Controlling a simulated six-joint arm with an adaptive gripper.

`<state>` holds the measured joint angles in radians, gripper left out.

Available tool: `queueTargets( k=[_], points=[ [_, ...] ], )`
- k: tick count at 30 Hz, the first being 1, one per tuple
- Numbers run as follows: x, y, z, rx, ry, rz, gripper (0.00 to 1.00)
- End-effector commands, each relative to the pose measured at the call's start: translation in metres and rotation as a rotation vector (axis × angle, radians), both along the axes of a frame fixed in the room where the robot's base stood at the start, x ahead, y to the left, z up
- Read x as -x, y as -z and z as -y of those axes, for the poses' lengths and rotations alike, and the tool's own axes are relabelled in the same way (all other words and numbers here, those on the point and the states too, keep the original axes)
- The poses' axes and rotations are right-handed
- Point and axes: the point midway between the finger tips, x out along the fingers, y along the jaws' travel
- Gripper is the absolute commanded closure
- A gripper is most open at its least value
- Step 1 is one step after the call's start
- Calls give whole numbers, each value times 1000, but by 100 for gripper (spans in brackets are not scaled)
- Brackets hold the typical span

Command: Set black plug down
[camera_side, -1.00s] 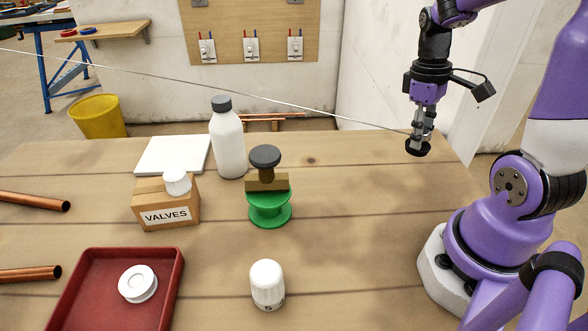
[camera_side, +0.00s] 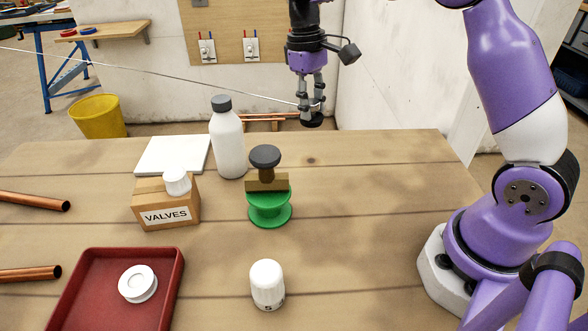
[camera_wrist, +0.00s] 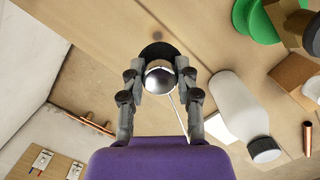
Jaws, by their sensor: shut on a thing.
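The black plug (camera_side: 312,120) is a dark disc that hangs below my gripper (camera_side: 312,103) in the side view, above the far part of the table. In the wrist view, my gripper (camera_wrist: 160,82) is shut on the plug at a shiny silver ball, and the black disc (camera_wrist: 158,50) shows beyond it. A thin pale line (camera_side: 150,75) runs from the left edge of the side view to the gripper. No surface touches the plug in view.
A white bottle (camera_side: 228,145) stands left of the plug. A green spool (camera_side: 269,208) bears a brown block and black-topped knob (camera_side: 265,157).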

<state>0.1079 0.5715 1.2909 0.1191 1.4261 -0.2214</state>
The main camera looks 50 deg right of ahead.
Motion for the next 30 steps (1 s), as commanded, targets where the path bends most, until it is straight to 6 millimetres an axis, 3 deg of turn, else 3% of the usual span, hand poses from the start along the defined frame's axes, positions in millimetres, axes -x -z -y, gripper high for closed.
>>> queueTargets(
  k=[9, 18, 30],
  points=[
    [-4, 55, -3, 0, -3, -3, 100],
    [-4, 95, -3, 1, -2, -2, 100],
    [-4, 102, -3, 1, -3, 1, 100]
  ],
)
